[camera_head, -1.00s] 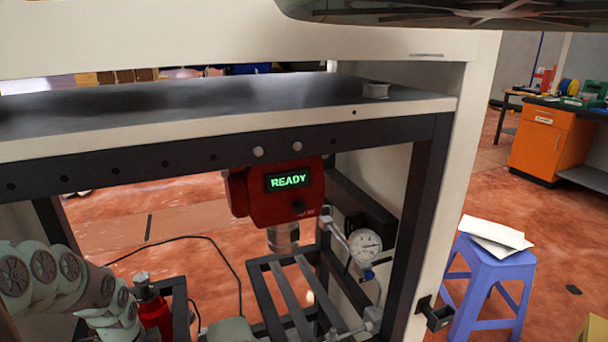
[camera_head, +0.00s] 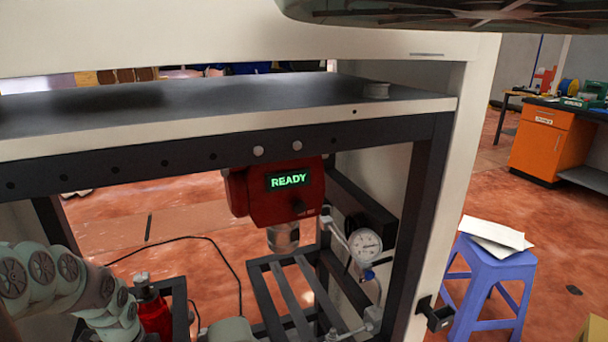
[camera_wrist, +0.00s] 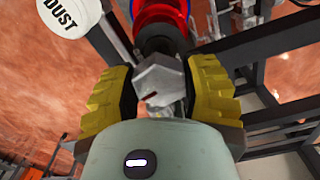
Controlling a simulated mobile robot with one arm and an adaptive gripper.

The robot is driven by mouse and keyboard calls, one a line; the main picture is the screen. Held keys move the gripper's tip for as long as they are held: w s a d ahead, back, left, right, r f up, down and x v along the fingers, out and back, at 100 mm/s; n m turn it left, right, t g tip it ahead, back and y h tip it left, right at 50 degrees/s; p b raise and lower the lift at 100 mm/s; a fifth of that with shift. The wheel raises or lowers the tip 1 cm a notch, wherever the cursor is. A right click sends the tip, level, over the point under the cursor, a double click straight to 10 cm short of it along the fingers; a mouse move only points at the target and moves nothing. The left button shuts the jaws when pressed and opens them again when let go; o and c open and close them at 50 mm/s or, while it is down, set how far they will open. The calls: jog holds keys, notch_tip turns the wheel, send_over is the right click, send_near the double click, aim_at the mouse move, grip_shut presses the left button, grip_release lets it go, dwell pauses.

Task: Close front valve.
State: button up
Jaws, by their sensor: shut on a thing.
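In the wrist view, my gripper (camera_wrist: 158,88) has its yellow fingers with dark pads on both sides of a grey, faceted metal piece (camera_wrist: 160,82). It is shut on this piece, which looks like the valve's knob or handle; a dark slot shows on its face. A red and black part (camera_wrist: 158,14) is behind it. In the head view, only the grey-green housing of my gripper shows at the bottom edge, and its fingers are out of frame. A metal fitting (camera_head: 372,318) sits low at the right of the frame, below a round gauge (camera_head: 366,243) and a blue-tipped fitting (camera_head: 368,274).
A red dispenser head (camera_head: 275,200) reading READY hangs under the shelf (camera_head: 220,110). A slatted dark rack (camera_head: 290,295) is below it. A red bottle (camera_head: 155,312) stands beside my arm. A blue stool (camera_head: 492,268) stands outside, right.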

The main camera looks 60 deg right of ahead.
jog(key=shift+m, duration=1.2)
jog(key=o, duration=1.3)
jog(key=shift+r, duration=0.15)
